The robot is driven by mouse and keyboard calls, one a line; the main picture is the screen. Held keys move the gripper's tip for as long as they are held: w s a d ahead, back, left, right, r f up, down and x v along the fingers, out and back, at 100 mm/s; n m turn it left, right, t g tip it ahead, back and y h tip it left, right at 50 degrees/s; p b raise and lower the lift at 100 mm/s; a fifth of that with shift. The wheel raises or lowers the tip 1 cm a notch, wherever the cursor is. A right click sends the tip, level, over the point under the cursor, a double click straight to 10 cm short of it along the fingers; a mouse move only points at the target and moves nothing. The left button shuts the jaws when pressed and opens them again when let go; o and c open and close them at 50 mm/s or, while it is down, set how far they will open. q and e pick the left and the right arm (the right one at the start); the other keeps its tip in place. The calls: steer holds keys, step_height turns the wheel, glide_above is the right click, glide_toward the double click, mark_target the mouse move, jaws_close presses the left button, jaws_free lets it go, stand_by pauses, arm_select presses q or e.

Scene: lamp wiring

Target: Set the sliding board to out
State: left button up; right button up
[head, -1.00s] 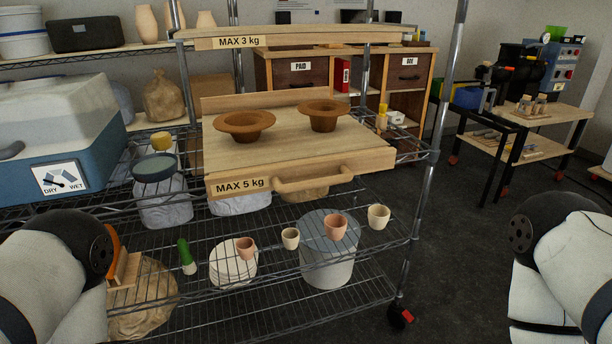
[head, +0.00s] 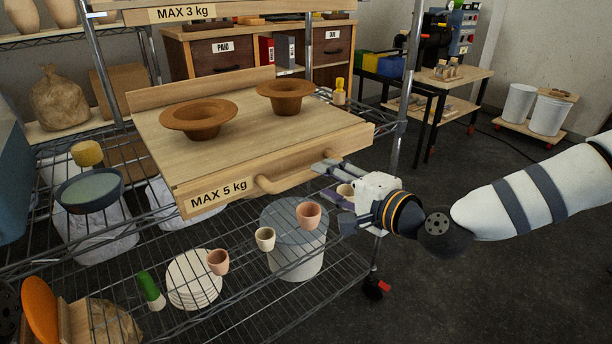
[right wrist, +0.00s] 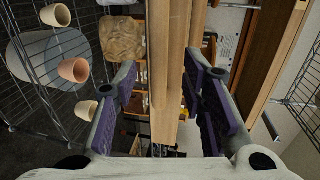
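The wooden sliding board (head: 222,148) sits in the wire shelf, labelled "MAX 5 kg" on its front. Its bar handle (head: 290,178) runs along the front face. Two brown wide-rimmed pots, the left pot (head: 198,121) and the right pot (head: 286,92), stand on the board. My right gripper (head: 326,182) is open at the right end of the handle, its fingers pointing left. In the right wrist view, wooden bars (right wrist: 167,75) show between the open fingers of the right gripper (right wrist: 165,90); I see no clear grip.
Small cups, such as a pink cup (head: 308,215), stand on the wire shelf below, close to my right gripper. An upper board (head: 235,9) marked "MAX 3 kg" is above. A shelf post (head: 405,85) stands to the right. The floor (head: 500,290) at right is clear.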

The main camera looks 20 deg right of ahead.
mark_target(313, 175)
steer(key=x, duration=0.6)
steer(key=shift+w+a+f+b, duration=0.1)
steer(key=shift+w+a+b, duration=0.1)
steer(key=shift+b, duration=0.15)
jaws_close()
